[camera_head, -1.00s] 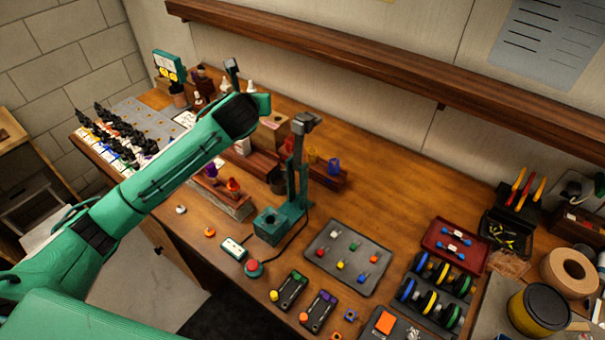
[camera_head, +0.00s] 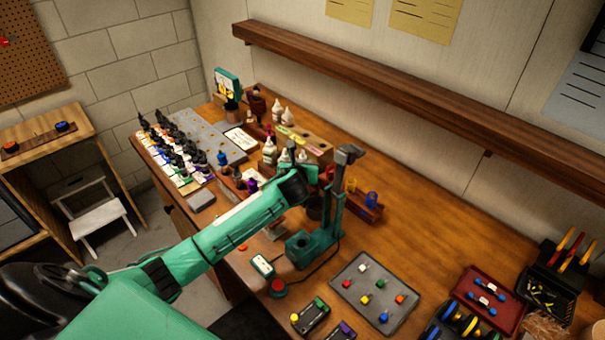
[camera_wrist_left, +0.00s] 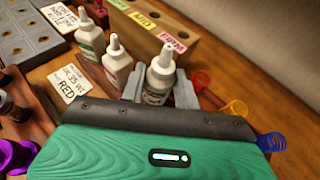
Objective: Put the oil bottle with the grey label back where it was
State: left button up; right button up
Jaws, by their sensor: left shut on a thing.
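My left gripper (camera_wrist_left: 160,88) is shut on a white bottle with a pale nozzle and a greyish label (camera_wrist_left: 158,76). In the head view my left gripper (camera_head: 292,158) is beside the row of bottles, partly hidden by my own wrist. Two similar white bottles, one with a green label (camera_wrist_left: 89,36) and one with a pinkish label (camera_wrist_left: 117,64), stand just left of the held one in the wrist view. A low brown wooden holder (camera_wrist_left: 98,76) shows below them. The held bottle is about upright; its base is hidden, so I cannot tell whether it touches the holder. My right gripper is out of view.
A wooden block with SOFT, MID and FIRM labels (camera_wrist_left: 193,48) stands behind the bottles. A card marked RED (camera_wrist_left: 69,84) lies left. Bare tabletop (camera_head: 430,225) is at right.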

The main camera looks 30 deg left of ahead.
pick_arm(q)
jog(key=shift+f, duration=0.7)
notch_tip(320, 180, down, 3)
jog(key=shift+f+p, duration=0.2)
jog(key=shift+p, duration=0.1)
jog(key=shift+f, duration=0.15)
jog(key=shift+f, duration=0.15)
jog(key=o, duration=1)
jog(key=shift+r, duration=0.2)
jog(key=shift+b+v, duration=1.1)
jog(key=shift+v, duration=4.85)
